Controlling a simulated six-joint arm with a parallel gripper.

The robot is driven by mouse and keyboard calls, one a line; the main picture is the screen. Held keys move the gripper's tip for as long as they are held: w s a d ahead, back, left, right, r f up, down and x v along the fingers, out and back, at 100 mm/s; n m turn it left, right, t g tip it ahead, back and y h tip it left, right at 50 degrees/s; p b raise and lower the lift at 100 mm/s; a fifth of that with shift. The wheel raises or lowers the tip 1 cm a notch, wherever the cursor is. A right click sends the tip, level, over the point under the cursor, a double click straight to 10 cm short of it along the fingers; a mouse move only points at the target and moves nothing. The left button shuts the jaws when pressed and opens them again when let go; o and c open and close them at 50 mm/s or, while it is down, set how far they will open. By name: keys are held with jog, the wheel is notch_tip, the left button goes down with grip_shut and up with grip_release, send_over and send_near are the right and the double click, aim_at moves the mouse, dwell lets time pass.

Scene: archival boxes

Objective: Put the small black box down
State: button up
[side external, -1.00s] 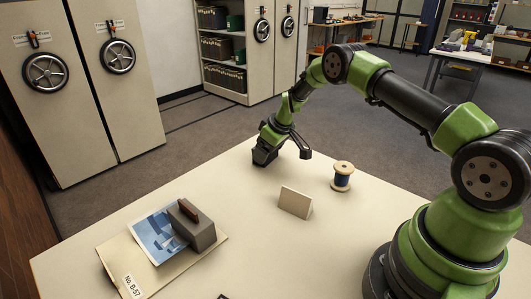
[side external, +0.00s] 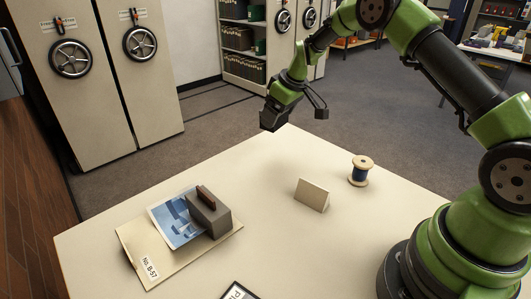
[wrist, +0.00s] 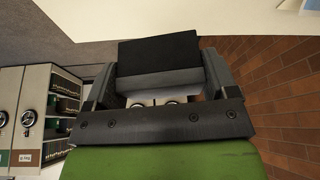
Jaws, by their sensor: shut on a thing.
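My gripper (side external: 273,112) is at the far edge of the table in the side view, raised above the tabletop. The small black box (wrist: 158,47) is between its two fingers in the wrist view, with a dark top face and a greyer side facing the camera. My gripper is shut on the box. In the side view the box cannot be clearly told from the dark fingers. The cream tabletop (side external: 240,170) has clear space between my gripper and the folded card.
A grey block with a brown handle (side external: 208,213) sits on a photo (side external: 172,222) and a folder (side external: 145,262) at the front left. A dark-framed sign (side external: 238,291) is at the front edge.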

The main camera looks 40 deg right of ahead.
jog(key=s+a+n, duration=0.2)
jog(key=a, duration=0.9)
jog(key=shift+g+y, duration=0.3)
jog(key=shift+y, duration=0.1)
jog(key=f, duration=0.2)
jog(key=a+f, duration=0.1)
jog(key=f, duration=0.2)
jog(key=shift+s, duration=0.1)
jog(key=shift+f, duration=2.4)
jog(key=shift+f, duration=0.1)
